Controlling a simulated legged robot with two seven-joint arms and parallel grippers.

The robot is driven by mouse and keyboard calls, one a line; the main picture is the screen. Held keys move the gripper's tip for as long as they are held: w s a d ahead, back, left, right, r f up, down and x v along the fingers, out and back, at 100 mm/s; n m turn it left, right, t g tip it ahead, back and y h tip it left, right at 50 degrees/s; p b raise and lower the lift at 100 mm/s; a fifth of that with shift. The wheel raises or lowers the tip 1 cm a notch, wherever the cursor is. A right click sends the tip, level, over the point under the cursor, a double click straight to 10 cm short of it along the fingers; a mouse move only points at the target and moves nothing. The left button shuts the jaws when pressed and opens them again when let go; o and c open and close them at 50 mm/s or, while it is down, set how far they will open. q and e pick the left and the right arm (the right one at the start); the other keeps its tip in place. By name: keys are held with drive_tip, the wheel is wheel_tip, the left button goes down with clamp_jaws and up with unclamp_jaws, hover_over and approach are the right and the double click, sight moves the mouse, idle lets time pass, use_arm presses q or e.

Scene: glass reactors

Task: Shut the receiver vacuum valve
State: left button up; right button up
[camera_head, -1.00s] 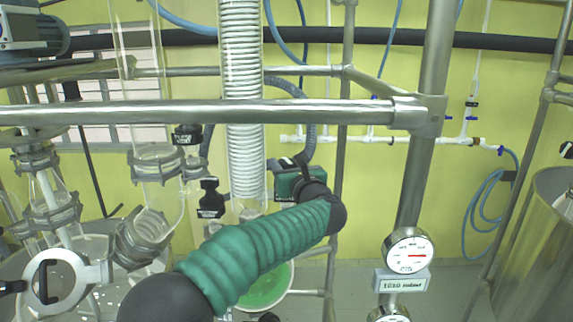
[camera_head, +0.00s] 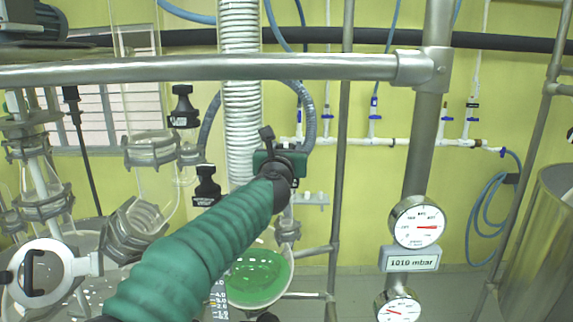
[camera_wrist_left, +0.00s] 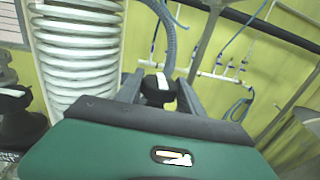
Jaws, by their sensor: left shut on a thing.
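A black valve knob with a white mark (camera_wrist_left: 157,88) sits between the two fingers of my left gripper (camera_wrist_left: 158,93) in the left wrist view. The fingers are shut on it. In the head view my left gripper (camera_head: 268,140) reaches the glassware beside the white coil column, its green and black body hiding most of the valve. Below it is the round receiver flask (camera_head: 258,278) with green liquid. My right gripper is not in view.
Two other black labelled valve knobs, an upper one (camera_head: 183,107) and a lower one (camera_head: 207,186), stand left of the coil column (camera_head: 240,110). A steel rail (camera_head: 200,68) crosses above my arm. A gauge (camera_head: 417,222) and a "1010 mbar" sign (camera_head: 411,261) are to the right.

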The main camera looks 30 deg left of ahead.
use_arm(q)
drive_tip(key=shift+a+m+t+h+b, duration=0.1)
drive_tip(key=shift+m+t+h+b, duration=0.35)
drive_tip(key=shift+m+h, duration=0.5)
drive_tip(key=shift+h, duration=0.35)
drive_tip(key=shift+m+h, duration=0.25)
drive_tip(key=shift+h, duration=0.15)
drive_tip(key=shift+t, duration=0.25)
drive_tip(key=shift+m+h+b, duration=0.35)
drive_tip(key=shift+m+h, duration=0.05)
drive_tip(key=shift+h, duration=0.2)
drive_tip(key=shift+m+h, duration=1.1)
drive_tip(key=shift+h, duration=0.7)
drive_tip(key=shift+h, duration=0.3)
